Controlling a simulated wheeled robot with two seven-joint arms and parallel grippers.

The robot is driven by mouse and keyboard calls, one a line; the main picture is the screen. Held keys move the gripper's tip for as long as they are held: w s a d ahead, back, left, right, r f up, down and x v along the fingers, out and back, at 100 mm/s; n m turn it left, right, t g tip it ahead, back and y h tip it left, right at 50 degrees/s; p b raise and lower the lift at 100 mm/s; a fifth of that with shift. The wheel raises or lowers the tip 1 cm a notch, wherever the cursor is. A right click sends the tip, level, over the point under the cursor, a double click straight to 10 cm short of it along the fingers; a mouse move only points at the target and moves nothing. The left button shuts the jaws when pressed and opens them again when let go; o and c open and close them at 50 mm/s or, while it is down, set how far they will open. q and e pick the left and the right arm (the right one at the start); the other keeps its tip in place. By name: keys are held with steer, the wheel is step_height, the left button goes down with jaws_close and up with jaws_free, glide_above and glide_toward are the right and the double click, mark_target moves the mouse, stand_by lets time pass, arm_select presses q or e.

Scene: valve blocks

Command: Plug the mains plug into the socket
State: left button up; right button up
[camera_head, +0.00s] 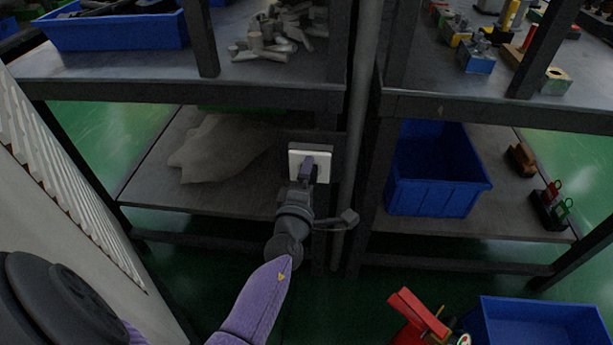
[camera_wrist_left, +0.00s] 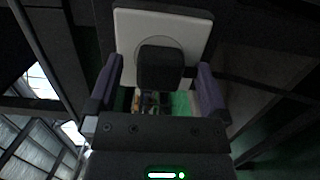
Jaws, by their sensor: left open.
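The white socket (camera_head: 296,158) is a square plate on the dark post under the shelf. It also shows in the left wrist view (camera_wrist_left: 133,28), with a round recess in its middle. The mains plug (camera_wrist_left: 160,68) is a dark block in front of that recess, lined up with it. How deep it sits cannot be told. In the left wrist view the jaws (camera_wrist_left: 160,74) are open, one finger on each side of the plug with gaps. My right gripper is not in view.
A blue bin (camera_head: 432,192) stands on the lower shelf to the right. A grey sack-like thing (camera_head: 215,148) lies on the lower left shelf. A vertical pipe (camera_head: 361,120) runs close to the right of the socket. Another blue bin (camera_head: 535,322) and a red object (camera_head: 418,312) are at lower right.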

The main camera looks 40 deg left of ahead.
arm_select(q)
steer(key=p+v, duration=0.3)
steer(key=v, duration=0.7)
